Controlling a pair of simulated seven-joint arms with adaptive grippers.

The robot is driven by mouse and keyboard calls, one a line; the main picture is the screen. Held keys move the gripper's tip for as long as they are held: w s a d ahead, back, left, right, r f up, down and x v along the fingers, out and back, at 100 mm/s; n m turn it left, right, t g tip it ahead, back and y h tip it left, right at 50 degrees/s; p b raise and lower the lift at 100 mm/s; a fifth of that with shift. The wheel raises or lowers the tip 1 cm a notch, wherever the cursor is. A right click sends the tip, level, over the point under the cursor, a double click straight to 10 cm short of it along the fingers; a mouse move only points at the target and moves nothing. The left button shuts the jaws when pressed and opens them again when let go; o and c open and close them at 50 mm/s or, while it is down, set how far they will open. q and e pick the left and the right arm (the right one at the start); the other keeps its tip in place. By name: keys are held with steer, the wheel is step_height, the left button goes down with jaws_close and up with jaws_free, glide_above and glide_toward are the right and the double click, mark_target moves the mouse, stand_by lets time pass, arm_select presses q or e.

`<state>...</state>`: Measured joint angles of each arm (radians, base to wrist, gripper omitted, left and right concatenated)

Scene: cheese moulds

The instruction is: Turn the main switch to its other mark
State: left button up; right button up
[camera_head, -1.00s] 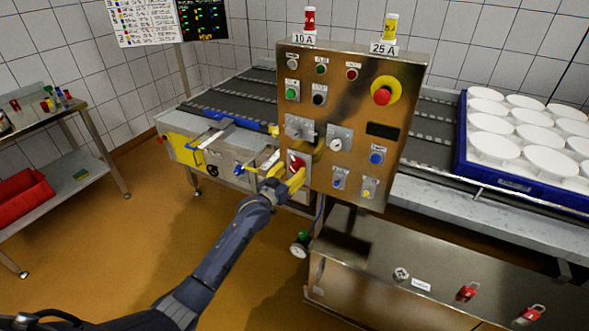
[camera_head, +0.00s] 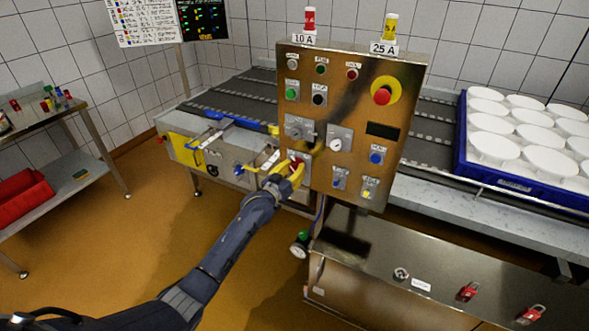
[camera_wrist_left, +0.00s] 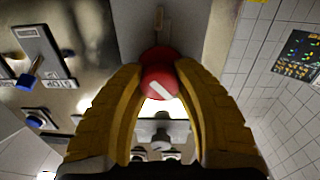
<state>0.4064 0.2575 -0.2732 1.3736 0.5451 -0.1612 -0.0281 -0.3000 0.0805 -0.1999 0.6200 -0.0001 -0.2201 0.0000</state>
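The main switch (camera_wrist_left: 160,78) is a red round knob with a white mark, seen in the left wrist view between my yellow fingertips. It sits at the lower left of the steel control panel (camera_head: 345,65); in the head view my fingers mostly hide it. My left gripper (camera_head: 291,170) is at the panel, and the left wrist view shows its fingertips (camera_wrist_left: 160,70) closed against both sides of the knob. The white mark slants across the knob. Its plate and position labels are mostly hidden. My right gripper is not in view.
Other controls surround the switch, including a grey rotary switch (camera_head: 340,139) and a red emergency stop (camera_head: 382,96). A blue crate (camera_head: 510,184) of white moulds stands right. Red padlocks (camera_head: 468,292) lie on the steel cabinet below. A side table (camera_head: 90,160) is at left.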

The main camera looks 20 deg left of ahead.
arm_select(q)
jaws_close()
steer(key=shift+n, duration=0.5)
steer(key=o, duration=0.8)
jaws_free()
